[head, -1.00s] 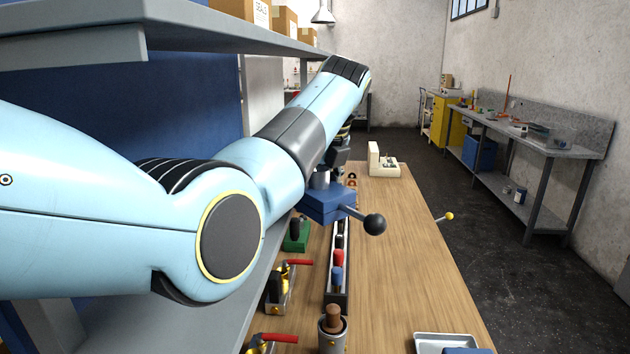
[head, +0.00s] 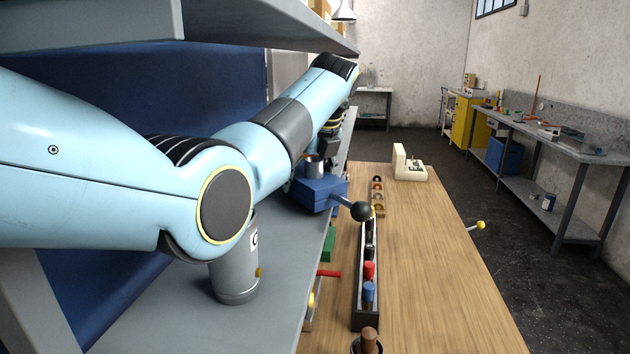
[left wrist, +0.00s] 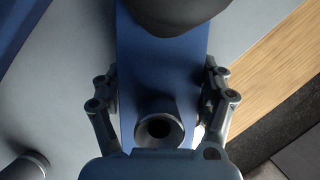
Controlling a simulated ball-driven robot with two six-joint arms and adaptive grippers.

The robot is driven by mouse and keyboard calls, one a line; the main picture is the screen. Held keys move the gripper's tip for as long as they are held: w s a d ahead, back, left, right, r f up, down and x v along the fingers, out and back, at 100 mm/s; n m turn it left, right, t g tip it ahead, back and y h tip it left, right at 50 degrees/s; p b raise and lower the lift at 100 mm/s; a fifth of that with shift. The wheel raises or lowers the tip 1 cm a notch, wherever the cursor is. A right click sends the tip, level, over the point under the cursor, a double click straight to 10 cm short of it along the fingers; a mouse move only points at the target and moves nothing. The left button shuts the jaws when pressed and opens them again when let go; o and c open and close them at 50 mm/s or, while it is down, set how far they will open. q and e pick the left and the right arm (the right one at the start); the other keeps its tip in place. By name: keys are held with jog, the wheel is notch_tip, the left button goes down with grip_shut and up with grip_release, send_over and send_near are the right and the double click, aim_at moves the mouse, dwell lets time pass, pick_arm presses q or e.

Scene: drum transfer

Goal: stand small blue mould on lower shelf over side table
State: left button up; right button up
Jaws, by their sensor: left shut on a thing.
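The small blue mould (head: 318,193) is a blue block with a metal spout on top and a rod ending in a dark ball. In the head view it is near the edge of the grey lower shelf (head: 160,318). My left gripper (left wrist: 162,95) is shut on it, with a finger at each side of the blue block (left wrist: 160,65). In the left wrist view, grey shelf shows left of the mould and wooden table right. I cannot tell whether the mould touches the shelf. My arm hides much of the gripper in the head view. My right gripper is not in view.
A grey cylinder (head: 235,278) stands on the shelf, partly behind my arm. The upper shelf (head: 260,30) is overhead. The wooden side table (head: 430,260) holds a narrow rack (head: 366,312) of coloured-topped tools and a cream block (head: 408,166). Its right part is clear.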

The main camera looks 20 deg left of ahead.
pick_arm(q)
jog(key=shift+w+a+f+b, duration=0.2)
jog(key=shift+f+b, duration=0.1)
jog(key=shift+f, duration=0.1)
jog(key=shift+s+f, duration=0.1)
jog(key=shift+f, duration=0.2)
jog(key=shift+s+d+r, duration=0.2)
jog(key=shift+d, duration=0.15)
jog(key=shift+w+a+f, duration=0.1)
jog(key=shift+a, duration=0.05)
jog(key=o, duration=1.3)
jog(key=shift+f, duration=0.15)
jog(key=o, duration=0.4)
jog(key=shift+o, duration=0.2)
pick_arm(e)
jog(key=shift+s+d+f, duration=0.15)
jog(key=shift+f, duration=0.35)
